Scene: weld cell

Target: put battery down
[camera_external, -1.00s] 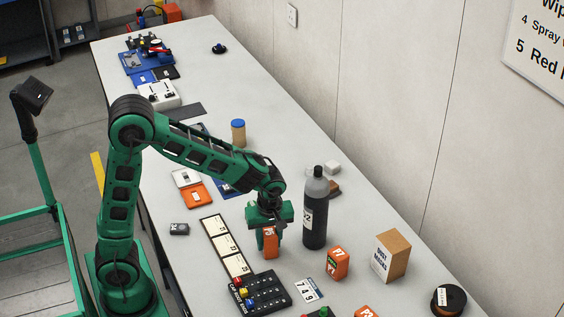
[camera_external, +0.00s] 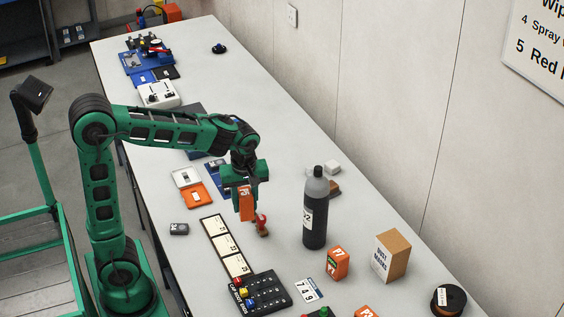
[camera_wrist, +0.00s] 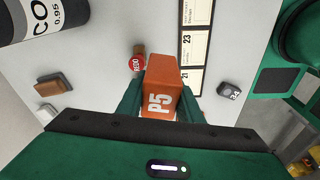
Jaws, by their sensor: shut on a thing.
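My gripper (camera_external: 244,192) is shut on an orange battery (camera_external: 246,205) marked P5 and holds it upright, pointing down. The battery also shows between the fingers in the wrist view (camera_wrist: 160,85). In the external view its lower end appears beside a red-topped stamp (camera_external: 261,221). The stamp, marked REDO in the wrist view (camera_wrist: 137,63), stands just past the battery's end. The battery appears to be above the table, but its exact height is hard to judge. A second orange battery (camera_external: 338,264) stands near the front, with another (camera_external: 366,312) cut off at the bottom edge.
A strip of numbered cards (camera_external: 227,247) lies in front of my gripper, with a black button panel (camera_external: 262,292) below it. A tall dark bottle (camera_external: 315,218) stands to the right. Left are an orange tray (camera_external: 196,197) and a small grey block (camera_external: 179,229).

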